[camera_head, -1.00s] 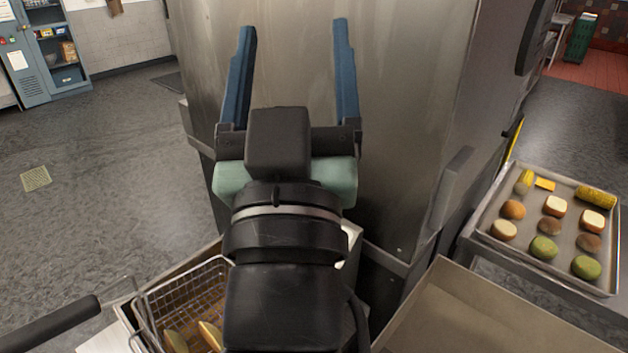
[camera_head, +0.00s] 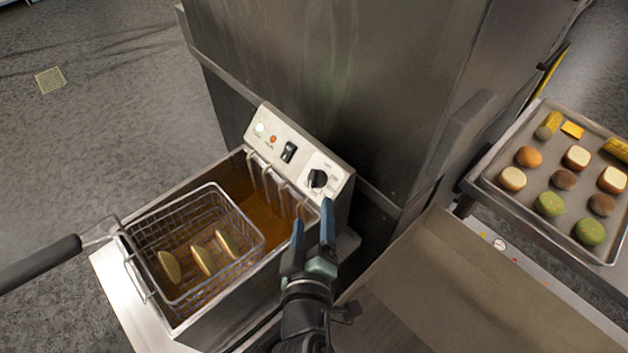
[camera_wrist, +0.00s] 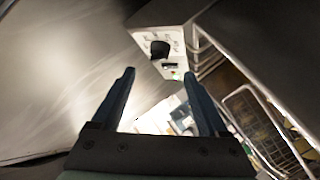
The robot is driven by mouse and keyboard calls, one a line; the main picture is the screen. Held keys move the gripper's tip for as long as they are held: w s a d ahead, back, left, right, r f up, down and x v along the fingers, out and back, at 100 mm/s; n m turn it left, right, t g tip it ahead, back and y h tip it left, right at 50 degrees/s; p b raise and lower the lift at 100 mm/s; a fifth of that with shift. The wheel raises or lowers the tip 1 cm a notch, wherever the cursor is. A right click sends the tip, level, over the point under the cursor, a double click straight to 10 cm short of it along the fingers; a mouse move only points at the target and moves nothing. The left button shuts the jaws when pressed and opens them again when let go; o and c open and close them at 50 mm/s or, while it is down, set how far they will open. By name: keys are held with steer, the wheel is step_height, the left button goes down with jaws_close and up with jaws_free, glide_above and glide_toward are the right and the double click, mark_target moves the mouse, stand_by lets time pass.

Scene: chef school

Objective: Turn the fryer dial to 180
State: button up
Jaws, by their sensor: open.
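The fryer dial (camera_head: 317,179) is a round black knob on the white sloping control panel (camera_head: 285,150) at the back of the fryer. Small markings surround it, too small to read. In the wrist view the dial (camera_wrist: 159,49) is at upper centre, beyond my fingertips. My gripper (camera_head: 312,212) is open and empty, with two blue fingers pointing toward the panel. It is just in front of and below the dial in the head view, and I see no contact. The gripper (camera_wrist: 158,78) also shows in the wrist view.
A wire basket (camera_head: 150,232) with several wedges hangs in the fryer's oil (camera_head: 245,190), its handle (camera_head: 40,262) jutting left. A tall steel unit (camera_head: 330,80) stands behind. A tray of buns and vegetables (camera_head: 480,185) lies right. Open floor is at left.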

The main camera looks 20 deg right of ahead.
mark_target(314, 185)
steer(key=p+x, duration=0.1)
steer(key=x, duration=0.8)
steer(key=shift+w+d+f+p, duration=0.1)
steer(key=shift+w+d+p, duration=0.05)
steer(key=shift+w+p, duration=0.2)
jaws_close()
steer(key=shift+f+b, duration=0.15)
steer(key=shift+b, duration=0.2)
